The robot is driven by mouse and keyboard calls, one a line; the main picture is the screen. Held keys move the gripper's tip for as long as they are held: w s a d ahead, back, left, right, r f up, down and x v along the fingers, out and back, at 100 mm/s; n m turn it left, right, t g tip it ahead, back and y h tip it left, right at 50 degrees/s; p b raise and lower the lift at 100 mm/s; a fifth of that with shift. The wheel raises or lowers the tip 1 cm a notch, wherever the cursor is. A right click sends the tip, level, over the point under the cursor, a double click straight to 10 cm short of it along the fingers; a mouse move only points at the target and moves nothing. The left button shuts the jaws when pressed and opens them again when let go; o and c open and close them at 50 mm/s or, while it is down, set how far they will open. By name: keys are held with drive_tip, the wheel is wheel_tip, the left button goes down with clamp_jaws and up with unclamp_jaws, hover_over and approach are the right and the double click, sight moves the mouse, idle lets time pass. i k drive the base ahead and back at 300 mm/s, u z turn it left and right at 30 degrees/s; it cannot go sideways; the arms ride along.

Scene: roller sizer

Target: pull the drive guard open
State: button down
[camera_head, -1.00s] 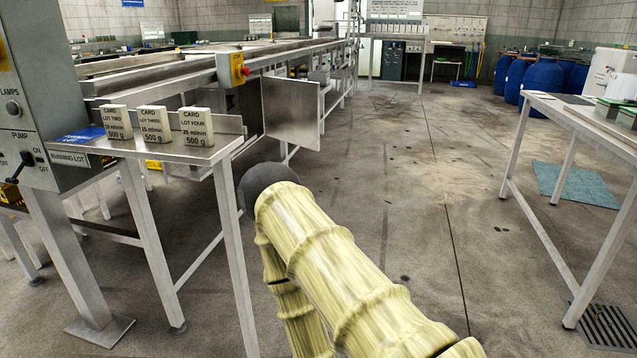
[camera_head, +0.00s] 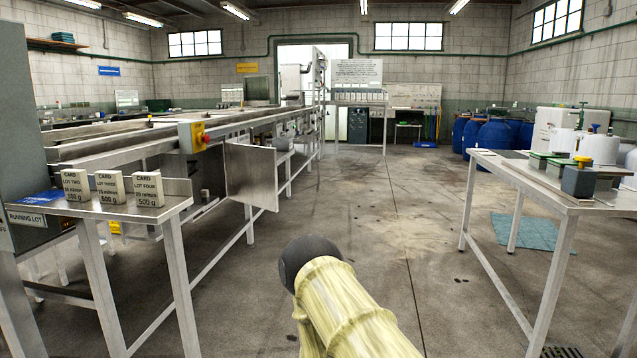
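A flat grey metal panel (camera_head: 251,177), which looks like the drive guard, hangs on the side of the long roller sizer (camera_head: 160,135). It sits just past the small table with the cards and stands out at an angle from the frame. I cannot tell whether it is latched. My arm shows at the bottom middle, in a pale yellow sleeve with a dark rounded end. It is well short of the panel and apart from it. My gripper's fingers are not visible.
A small metal table (camera_head: 170,207) with several lot cards (camera_head: 109,187) stands at the left. A workbench (camera_head: 510,172) stands right, blue drums (camera_head: 494,137) behind. The floor between is clear.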

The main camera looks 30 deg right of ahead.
sight(251, 170)
drive_tip(key=z, duration=0.65)
drive_tip(key=i, duration=1.8)
drive_tip(key=u, duration=0.7)
